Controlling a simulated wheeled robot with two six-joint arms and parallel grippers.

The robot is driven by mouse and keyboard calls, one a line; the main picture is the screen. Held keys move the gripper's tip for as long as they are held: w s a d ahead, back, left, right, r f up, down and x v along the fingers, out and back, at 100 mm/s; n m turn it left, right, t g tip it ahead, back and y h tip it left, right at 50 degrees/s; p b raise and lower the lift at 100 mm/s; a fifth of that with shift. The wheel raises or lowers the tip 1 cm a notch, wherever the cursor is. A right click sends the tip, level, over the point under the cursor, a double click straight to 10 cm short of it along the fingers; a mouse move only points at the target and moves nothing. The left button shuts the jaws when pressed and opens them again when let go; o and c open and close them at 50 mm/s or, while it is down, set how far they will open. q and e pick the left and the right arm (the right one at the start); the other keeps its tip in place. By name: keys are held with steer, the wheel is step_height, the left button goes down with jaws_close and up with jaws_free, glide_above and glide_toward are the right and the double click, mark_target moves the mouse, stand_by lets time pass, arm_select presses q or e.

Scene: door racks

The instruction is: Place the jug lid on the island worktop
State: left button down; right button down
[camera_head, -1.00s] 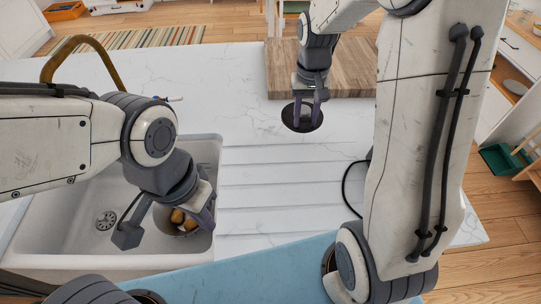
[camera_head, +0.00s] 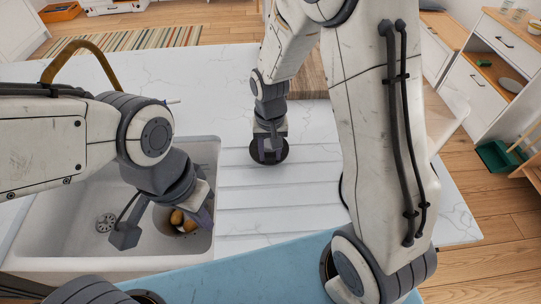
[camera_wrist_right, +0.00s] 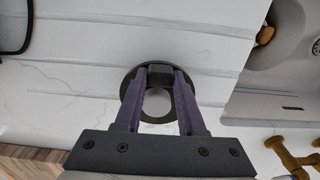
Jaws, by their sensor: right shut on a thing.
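The jug lid (camera_head: 281,156) is a dark round disc. My right gripper (camera_head: 269,153) is shut on it from above, over the white worktop (camera_head: 235,110) beside the sink. In the right wrist view the lid (camera_wrist_right: 157,118) is a dark ring with a pale centre, and its dark grip (camera_wrist_right: 159,75) sits between the fingertips of the right gripper (camera_wrist_right: 160,72). I cannot tell whether the lid touches the worktop. My left gripper (camera_head: 205,210) is low over the sink at a pot (camera_head: 168,226) with yellow-brown pieces in it. Its fingers are partly hidden.
The white sink (camera_head: 55,235) is at the left, with a brass tap (camera_head: 75,45) behind it. Drainer grooves (camera_head: 270,185) run right of the sink. A wooden board (camera_head: 307,80) lies behind my right arm.

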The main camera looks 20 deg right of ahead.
steer(key=shift+f, duration=1.3)
steer(key=shift+f, duration=0.1)
steer(key=shift+f, duration=0.1)
steer(key=c, duration=0.5)
jaws_free()
step_height(320, 180, up, 12)
steer(key=shift+r, duration=0.1)
steer(key=s+a+r+n, duration=0.1)
steer(key=s+a+n, duration=0.1)
steer(key=s, duration=0.5)
steer(key=s+a+r+n, duration=0.1)
steer(key=s+a+n, duration=0.2)
steer(key=s, duration=0.3)
steer(key=s+a+r+n+y, duration=0.1)
steer(key=s+a+n, duration=0.1)
steer(key=s+n, duration=0.2)
steer(key=s, duration=0.3)
steer(key=shift+s+a+r+n, duration=0.2)
steer(key=shift+s+a+n, duration=0.1)
steer(key=shift+a+n, duration=0.1)
